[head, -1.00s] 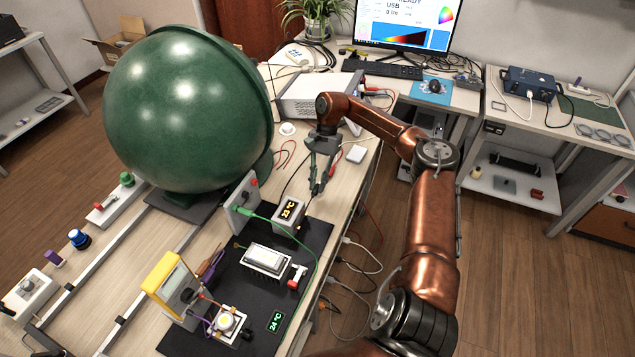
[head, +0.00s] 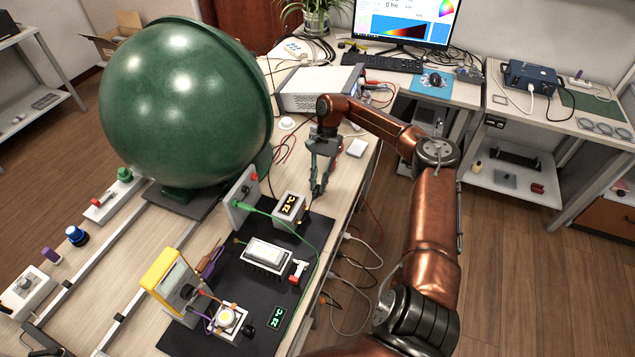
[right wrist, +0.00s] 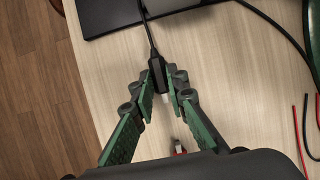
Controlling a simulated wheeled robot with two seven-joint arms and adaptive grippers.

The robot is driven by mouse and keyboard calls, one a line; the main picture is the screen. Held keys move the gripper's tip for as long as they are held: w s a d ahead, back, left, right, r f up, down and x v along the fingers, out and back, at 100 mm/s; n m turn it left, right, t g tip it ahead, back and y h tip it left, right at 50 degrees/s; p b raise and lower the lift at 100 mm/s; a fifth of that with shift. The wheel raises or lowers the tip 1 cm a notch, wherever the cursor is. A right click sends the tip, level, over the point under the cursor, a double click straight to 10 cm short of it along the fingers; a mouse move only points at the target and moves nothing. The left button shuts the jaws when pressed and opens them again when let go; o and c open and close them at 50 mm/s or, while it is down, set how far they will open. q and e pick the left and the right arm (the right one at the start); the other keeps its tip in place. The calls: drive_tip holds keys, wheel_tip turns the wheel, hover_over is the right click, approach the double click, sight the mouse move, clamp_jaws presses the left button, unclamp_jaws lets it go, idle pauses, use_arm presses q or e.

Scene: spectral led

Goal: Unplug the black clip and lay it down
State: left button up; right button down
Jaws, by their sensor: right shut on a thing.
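The black clip (right wrist: 157,76) is a small dark plug-like piece on the end of a thin black cable. In the right wrist view it sits between the fingertips of my right gripper (right wrist: 160,88), which is shut on it over the bench top. The cable runs up from the clip across the dark mat's edge. In the head view my right gripper (head: 318,192) points down at the bench, just right of the small box with a lit readout (head: 289,208). The clip is too small to make out there. My left gripper is not in view.
A large green sphere (head: 180,105) stands left of the gripper. A small red part (right wrist: 179,147) lies below the fingers. Bare wood (right wrist: 230,70) lies beside the gripper.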

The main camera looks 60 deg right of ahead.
drive_tip(key=shift+f, duration=0.6)
drive_tip(key=c, duration=1.8)
unclamp_jaws()
drive_tip(key=shift+r, duration=0.15)
drive_tip(key=shift+b+v, duration=0.4)
drive_tip(key=shift+v, duration=1)
drive_tip(key=v, duration=1.2)
